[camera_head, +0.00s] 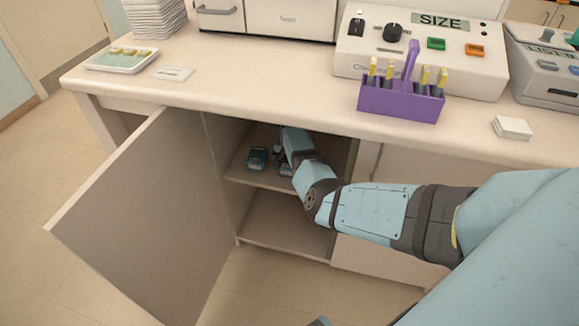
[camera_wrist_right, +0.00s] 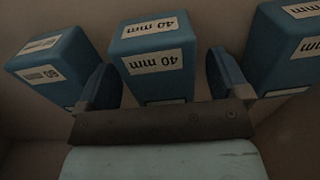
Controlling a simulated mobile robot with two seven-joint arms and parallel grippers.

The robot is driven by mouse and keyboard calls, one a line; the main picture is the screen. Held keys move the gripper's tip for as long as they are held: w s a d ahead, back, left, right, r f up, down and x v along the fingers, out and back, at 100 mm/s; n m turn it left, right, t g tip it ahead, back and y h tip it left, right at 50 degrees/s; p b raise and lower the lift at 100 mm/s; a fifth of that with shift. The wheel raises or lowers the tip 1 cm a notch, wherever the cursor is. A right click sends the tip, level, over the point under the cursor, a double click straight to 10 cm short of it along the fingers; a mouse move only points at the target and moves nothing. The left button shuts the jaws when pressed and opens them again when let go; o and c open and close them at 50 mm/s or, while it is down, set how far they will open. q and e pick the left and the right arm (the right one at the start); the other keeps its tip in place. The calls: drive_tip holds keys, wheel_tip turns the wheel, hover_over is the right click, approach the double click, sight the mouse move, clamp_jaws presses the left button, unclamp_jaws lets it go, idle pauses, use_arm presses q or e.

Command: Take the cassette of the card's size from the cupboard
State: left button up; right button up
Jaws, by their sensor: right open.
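The cupboard (camera_head: 240,219) under the counter is open, and my right arm reaches into its upper compartment. In the right wrist view, a blue cassette labelled 40 mm (camera_wrist_right: 150,75) stands between the spread fingers of my open right gripper (camera_wrist_right: 162,66). Another blue cassette (camera_wrist_right: 50,65) is left of it, its label perhaps 60. A third blue cassette (camera_wrist_right: 285,50) is at the right edge, its number cut off. In the head view, one cassette (camera_head: 257,158) shows on the shelf; my arm hides much of the rest. A small white card (camera_head: 172,73) lies on the counter, its text unreadable.
The cupboard door (camera_head: 150,215) swings out to the left. The lower compartment looks empty. On the counter are a purple rack (camera_head: 400,104), a SIZE device (camera_head: 425,60), a tray (camera_head: 120,60) and a white stack (camera_head: 512,127).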

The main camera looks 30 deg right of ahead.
drive_tip(key=c, duration=1.1)
drive_tip(key=shift+r, duration=0.1)
